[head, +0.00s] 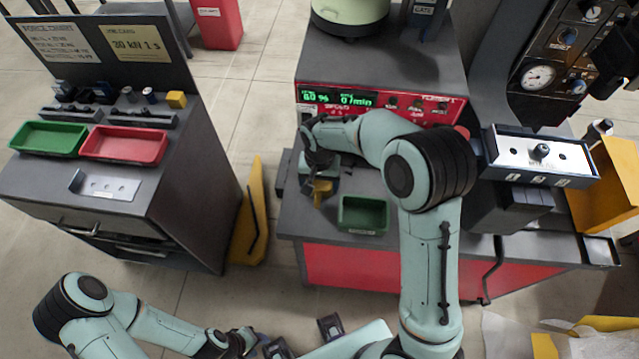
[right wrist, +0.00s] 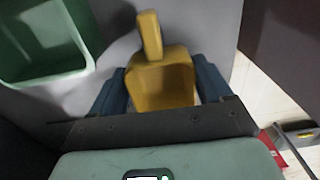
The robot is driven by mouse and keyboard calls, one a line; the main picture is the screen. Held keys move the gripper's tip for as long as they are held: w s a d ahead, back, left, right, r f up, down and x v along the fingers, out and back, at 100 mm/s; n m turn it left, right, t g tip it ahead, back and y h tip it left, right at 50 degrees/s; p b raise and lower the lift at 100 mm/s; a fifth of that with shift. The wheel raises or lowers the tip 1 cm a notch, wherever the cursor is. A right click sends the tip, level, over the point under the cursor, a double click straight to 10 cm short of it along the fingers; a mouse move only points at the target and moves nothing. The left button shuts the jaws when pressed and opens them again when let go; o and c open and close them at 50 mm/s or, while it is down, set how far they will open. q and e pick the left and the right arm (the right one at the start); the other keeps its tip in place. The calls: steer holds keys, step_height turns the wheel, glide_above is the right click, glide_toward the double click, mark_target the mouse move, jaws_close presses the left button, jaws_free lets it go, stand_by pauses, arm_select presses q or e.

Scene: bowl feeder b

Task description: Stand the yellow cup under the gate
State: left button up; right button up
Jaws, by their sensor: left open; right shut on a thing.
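The yellow cup (right wrist: 163,85) sits between the two blue fingers of my right gripper (right wrist: 163,98), which is shut on it. In the head view the cup (head: 322,187) shows as a small yellow patch below my right gripper (head: 322,172), left of the small green tray. I cannot tell whether the cup touches the bench top. A dark block labelled GATE (head: 423,10) stands at the top, right of the green feeder bowl (head: 350,12); its lower part is hard to make out. My left gripper (head: 262,347) is open and empty at the bottom edge.
A small green tray (head: 363,215) sits beside the cup; it also shows in the right wrist view (right wrist: 45,75). The red feeder panel (head: 380,102) stands behind my right arm. A fixture (head: 540,155) is at right. A side cabinet holds green (head: 50,138) and red (head: 124,145) trays.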

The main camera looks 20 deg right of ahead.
steer(key=shift+f, duration=0.4)
steer(key=shift+f, duration=0.1)
steer(key=o, duration=0.8)
steer(key=shift+f, duration=0.1)
steer(key=o, duration=0.3)
